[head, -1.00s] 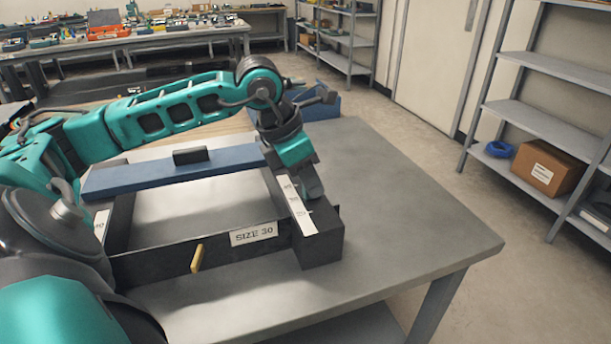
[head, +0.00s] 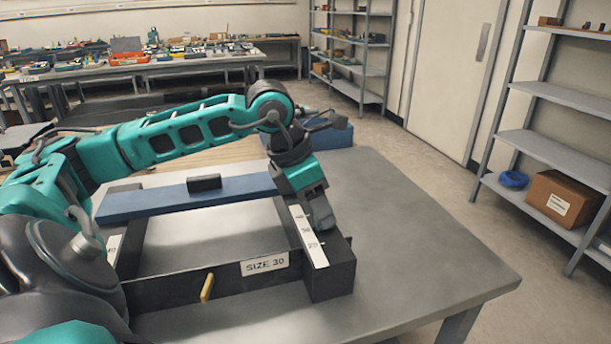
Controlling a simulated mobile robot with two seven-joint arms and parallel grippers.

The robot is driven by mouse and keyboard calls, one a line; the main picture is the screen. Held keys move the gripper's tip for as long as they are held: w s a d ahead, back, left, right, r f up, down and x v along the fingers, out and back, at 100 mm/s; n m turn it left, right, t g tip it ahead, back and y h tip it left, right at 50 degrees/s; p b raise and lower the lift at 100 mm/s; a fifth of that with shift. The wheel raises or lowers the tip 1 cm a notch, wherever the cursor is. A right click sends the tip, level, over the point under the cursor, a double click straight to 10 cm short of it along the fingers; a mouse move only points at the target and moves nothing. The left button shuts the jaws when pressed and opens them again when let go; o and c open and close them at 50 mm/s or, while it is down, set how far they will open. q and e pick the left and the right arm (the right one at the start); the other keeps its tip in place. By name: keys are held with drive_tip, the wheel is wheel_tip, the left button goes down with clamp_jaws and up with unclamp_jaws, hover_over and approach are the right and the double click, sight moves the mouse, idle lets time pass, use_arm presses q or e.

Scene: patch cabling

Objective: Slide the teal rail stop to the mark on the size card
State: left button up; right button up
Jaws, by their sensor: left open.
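The size card (head: 265,264), lettered SIZE 30, is on the front bar of a black frame on the table. A white scale strip (head: 314,249) with printed numbers runs along the top of the frame's right rail (head: 332,281). A blue crossbar (head: 135,204) with a black block (head: 204,183) on top lies across the far part of the frame. I cannot make out a separate teal stop. My left gripper (head: 320,216) is open, pointing down at the right rail beside the scale strip. Its fingertips are partly hidden, so contact is unclear. My right gripper is out of view.
A yellow peg (head: 207,288) sticks up at the front bar. A blue bin (head: 335,134) stands behind my left wrist. The grey tabletop (head: 420,235) is clear to the right. Shelves with a cardboard box (head: 565,198) stand beyond.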

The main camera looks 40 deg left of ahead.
use_arm(q)
drive_tip(key=v, duration=1.1)
drive_tip(key=shift+s+d+r, duration=0.1)
